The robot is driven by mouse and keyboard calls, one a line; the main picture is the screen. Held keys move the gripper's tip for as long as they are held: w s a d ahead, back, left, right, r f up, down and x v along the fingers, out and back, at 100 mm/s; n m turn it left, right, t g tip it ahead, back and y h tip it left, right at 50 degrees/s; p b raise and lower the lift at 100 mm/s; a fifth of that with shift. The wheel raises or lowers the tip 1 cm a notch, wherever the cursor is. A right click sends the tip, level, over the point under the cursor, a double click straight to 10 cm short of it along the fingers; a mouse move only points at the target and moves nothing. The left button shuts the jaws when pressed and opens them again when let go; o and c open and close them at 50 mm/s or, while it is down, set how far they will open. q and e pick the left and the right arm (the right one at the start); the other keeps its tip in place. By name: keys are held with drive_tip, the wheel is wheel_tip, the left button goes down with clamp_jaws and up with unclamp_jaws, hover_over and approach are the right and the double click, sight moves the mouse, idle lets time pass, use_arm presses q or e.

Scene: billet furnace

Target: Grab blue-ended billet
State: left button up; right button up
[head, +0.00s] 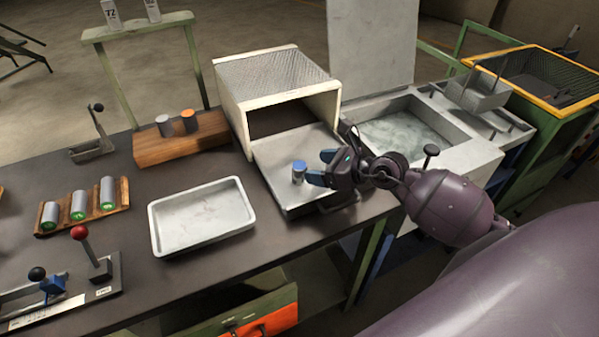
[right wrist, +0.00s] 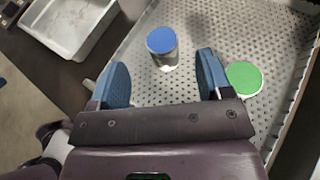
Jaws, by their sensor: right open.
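The blue-ended billet (head: 299,173) is a short grey cylinder with a blue top. It stands upright on the perforated metal shelf (head: 289,202) in front of the furnace box (head: 275,80). My right gripper (head: 318,167) is open, with its blue fingers pointing left toward the billet from its right side. In the right wrist view the blue-ended billet (right wrist: 162,47) stands just beyond the two fingertips, roughly centred between them, with nothing gripped. A green-ended billet (right wrist: 244,78) stands just right of the right finger. My gripper seems to hide it in the head view. My left gripper is not visible.
An empty metal tray (head: 202,238) lies left of the shelf. A wooden block (head: 165,150) holds billets with grey and orange tops. A wooden rack (head: 125,188) carries green-ended billets. A water basin (head: 470,150) is at the right. Levers (head: 100,268) stand front left.

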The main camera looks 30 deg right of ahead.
sight(300, 165)
drive_tip(key=shift+x, duration=4.2)
drive_tip(key=shift+d, duration=0.15)
clamp_jaws()
